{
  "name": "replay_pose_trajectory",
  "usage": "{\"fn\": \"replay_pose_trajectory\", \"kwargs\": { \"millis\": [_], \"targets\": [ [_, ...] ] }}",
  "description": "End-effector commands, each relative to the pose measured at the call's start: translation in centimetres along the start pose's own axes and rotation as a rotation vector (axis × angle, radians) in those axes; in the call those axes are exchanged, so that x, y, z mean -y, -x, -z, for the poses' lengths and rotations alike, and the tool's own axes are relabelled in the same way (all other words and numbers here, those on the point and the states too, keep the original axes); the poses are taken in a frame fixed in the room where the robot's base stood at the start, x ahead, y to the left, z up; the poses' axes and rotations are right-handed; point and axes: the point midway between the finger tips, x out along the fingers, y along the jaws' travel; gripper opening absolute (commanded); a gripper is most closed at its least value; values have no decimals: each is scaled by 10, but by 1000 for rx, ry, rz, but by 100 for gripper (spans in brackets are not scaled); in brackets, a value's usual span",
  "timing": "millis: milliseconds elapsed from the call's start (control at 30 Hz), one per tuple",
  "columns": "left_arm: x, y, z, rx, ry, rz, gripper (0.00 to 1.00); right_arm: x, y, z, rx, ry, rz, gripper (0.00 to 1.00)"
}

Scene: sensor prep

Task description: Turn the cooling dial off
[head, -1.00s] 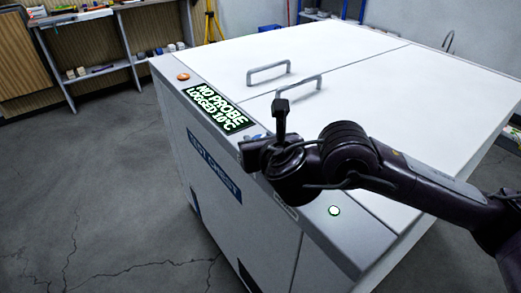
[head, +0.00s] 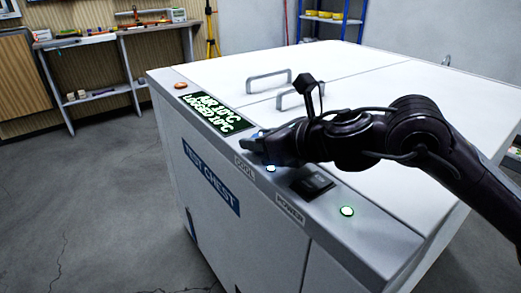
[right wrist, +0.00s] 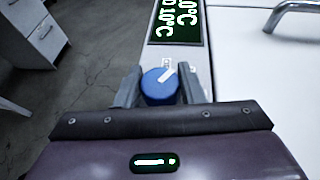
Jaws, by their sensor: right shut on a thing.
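The cooling dial (right wrist: 159,88) is a round blue knob with a white pointer mark, on the grey top strip of the white test chest (head: 190,130). In the right wrist view the pointer leans up and to the right. A small white label (right wrist: 166,62) sits just beyond the dial, too small to read. My right gripper (right wrist: 159,84) is shut on the dial, one finger on each side. In the head view my right gripper (head: 258,143) is at the strip behind the COOL label (head: 243,165) and mostly hides the dial. My left gripper is not in view.
A display (head: 215,112) reads AIR 10°C, LOGGED 10°C. A small blue light (head: 270,169), a black power switch (head: 312,184) and a green light (head: 347,211) lie along the strip. An orange button (head: 181,86) is at its far end. Two lid handles (head: 268,80) stand up behind.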

Motion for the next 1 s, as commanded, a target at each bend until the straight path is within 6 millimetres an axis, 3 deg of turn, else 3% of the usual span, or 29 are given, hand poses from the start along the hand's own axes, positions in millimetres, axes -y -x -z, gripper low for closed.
{"fn": "replay_pose_trajectory", "kwargs": {
  "millis": [33,300,700,1000],
  "targets": [
    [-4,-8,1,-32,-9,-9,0,2,-2,5,1,15,-39,12],
    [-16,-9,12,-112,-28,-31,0,2,0,0,1,110,-270,12],
    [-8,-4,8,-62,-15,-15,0,1,0,-2,1,214,-518,12],
    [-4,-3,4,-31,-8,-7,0,1,0,-1,0,244,-590,12]
  ]
}}
